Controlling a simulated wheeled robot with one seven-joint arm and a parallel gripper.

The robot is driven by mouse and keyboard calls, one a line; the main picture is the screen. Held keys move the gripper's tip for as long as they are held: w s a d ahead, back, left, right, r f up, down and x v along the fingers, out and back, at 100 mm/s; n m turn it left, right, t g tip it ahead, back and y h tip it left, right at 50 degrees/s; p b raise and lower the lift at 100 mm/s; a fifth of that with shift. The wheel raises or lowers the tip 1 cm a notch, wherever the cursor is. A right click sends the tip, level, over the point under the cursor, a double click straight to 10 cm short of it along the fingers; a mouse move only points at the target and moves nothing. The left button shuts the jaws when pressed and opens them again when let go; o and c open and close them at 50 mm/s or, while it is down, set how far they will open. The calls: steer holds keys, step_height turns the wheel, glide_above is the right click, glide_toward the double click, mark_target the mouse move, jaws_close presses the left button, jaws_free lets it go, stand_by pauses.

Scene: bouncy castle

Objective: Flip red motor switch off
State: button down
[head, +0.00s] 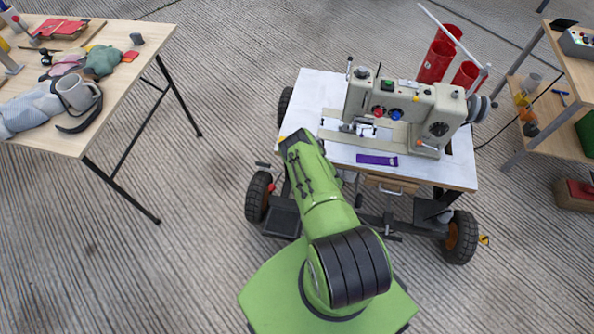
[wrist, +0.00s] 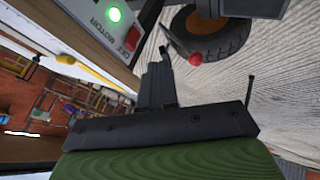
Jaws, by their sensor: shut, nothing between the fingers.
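In the wrist view a pale panel marked MOTOR (wrist: 84,12) shows at the top left, tilted in the picture. It carries a lit green lamp (wrist: 114,14) and a red switch (wrist: 131,40) near its lower right corner. My gripper (wrist: 164,58) is shut and empty, its fingertips just right of and below the red switch; a gap shows between them in the picture. In the head view my green arm reaches the front left edge of the sewing machine table (head: 455,172). There the arm hides my fingers, the panel and the switch.
A cream sewing machine (head: 412,112) stands on the wheeled table, with red cylinders (head: 436,62) behind. A red-knobbed lever (wrist: 195,59) is right of my fingers. A cluttered wooden table (head: 120,50) stands left, shelves (head: 545,125) right. Floor between the tables is clear.

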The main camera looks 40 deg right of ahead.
steer(key=w+d+f+b, duration=0.4)
steer(key=w+f+b, duration=0.3)
steer(key=w+b, duration=0.1)
steer(key=shift+w, duration=0.45)
steer(key=shift+f, duration=0.1)
